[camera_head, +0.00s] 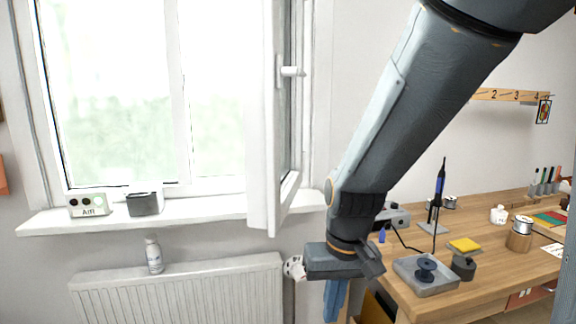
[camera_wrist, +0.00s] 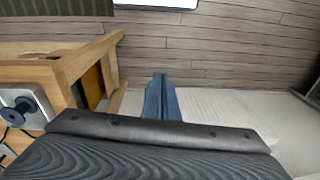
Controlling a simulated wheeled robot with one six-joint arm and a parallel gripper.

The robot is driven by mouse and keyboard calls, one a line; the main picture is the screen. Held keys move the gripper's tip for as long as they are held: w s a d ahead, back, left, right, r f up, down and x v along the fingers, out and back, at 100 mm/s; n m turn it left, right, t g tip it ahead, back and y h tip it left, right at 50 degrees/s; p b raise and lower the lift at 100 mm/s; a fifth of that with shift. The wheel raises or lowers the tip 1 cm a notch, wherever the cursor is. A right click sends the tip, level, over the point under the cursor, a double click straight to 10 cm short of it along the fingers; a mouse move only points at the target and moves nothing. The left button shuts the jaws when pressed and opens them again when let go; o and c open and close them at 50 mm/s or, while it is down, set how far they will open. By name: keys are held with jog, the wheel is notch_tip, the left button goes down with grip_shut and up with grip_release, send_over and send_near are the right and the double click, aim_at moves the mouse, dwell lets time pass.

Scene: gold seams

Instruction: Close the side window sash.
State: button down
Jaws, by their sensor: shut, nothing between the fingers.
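The side window sash (camera_head: 262,130) is a white framed panel. It stands swung open into the room, at the right side of the window, seen nearly edge-on. Its white handle (camera_head: 291,71) sticks out from the upper part of its edge. My gripper (camera_head: 334,312) hangs below and to the right of the sash, apart from it, with its blue fingers pointing down. In the wrist view the fingers (camera_wrist: 161,80) are together, with nothing between them. The sash is not seen in the wrist view.
A wooden workbench (camera_head: 490,272) with tools is at the right. A radiator valve (camera_head: 294,268) is close to my gripper.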

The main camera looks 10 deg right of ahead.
jog(key=w+d+r+m+t+y+b, duration=0.1)
jog(key=w+r+t, duration=0.35)
jog(key=r, duration=0.85)
jog(key=w+d+r+m+t+y+b, duration=0.1)
jog(key=w+r+m+y, duration=0.1)
jog(key=w+r, duration=0.8)
jog(key=shift+w+a+f+p, duration=0.45)
jog(key=shift+w+a+f, duration=0.35)
jog(key=shift+a+f, duration=0.2)
jog(key=shift+w+a+f+p, duration=0.4)
jog(key=shift+w+a+f, duration=0.4)
jog(key=shift+a+f, duration=0.2)
jog(key=shift+w+a+f+p, duration=0.45)
jog(key=shift+w+a+f, duration=0.4)
jog(key=shift+a, duration=0.2)
